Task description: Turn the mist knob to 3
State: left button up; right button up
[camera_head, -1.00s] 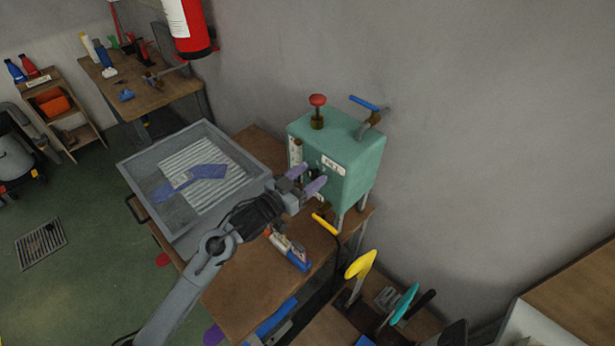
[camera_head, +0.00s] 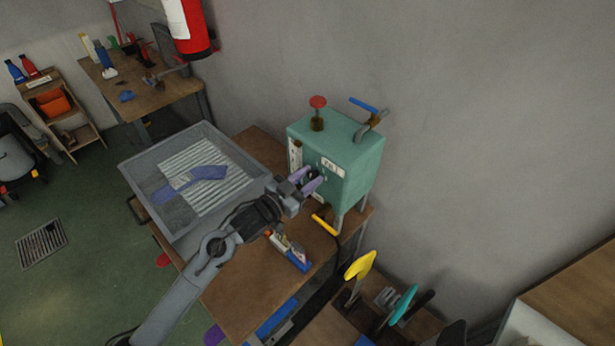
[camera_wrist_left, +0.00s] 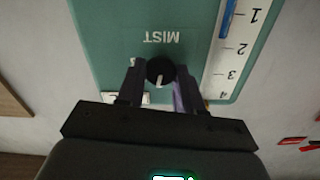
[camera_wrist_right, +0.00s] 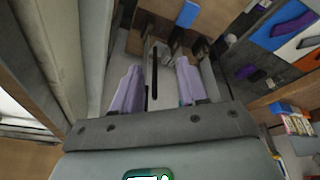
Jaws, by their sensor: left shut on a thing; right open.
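The green mist box (camera_head: 345,160) stands on the bench. In the left wrist view its black mist knob (camera_wrist_left: 160,70) sits by upside-down MIST lettering, with a white pointer mark toward the bottom of the picture. My left gripper (camera_head: 308,180) is at the box front, its fingers (camera_wrist_left: 160,82) shut on the knob from both sides. The numbers round the knob are mostly hidden. Beside it is a level scale (camera_wrist_left: 235,55) marked 1 to 4 with a blue column reaching between 1 and 2. My right gripper (camera_wrist_right: 158,85) is open and empty in its wrist view; the head view does not show it.
A grey tray (camera_head: 130,172) with a ribbed plate and a purple sock (camera_head: 205,173) lies left of the box. A red knob (camera_head: 318,102) and a blue-handled valve (camera_head: 363,104) top the box. A yellow handle (camera_head: 324,224) is below the gripper.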

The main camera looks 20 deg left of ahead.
pick_arm(q)
jog(key=m, duration=0.3)
jog(key=shift+m+p, duration=0.3)
jog(key=shift+p, duration=0.05)
jog(key=m, duration=0.4)
jog(key=shift+d+m, duration=0.1)
jog(key=shift+m, duration=0.2)
jog(key=m, duration=0.4)
jog(key=shift+f, duration=0.1)
jog(key=shift+m+b, duration=0.3)
jog(key=shift+m, duration=1.5)
jog(key=o, duration=1)
jog(key=shift+s, duration=0.15)
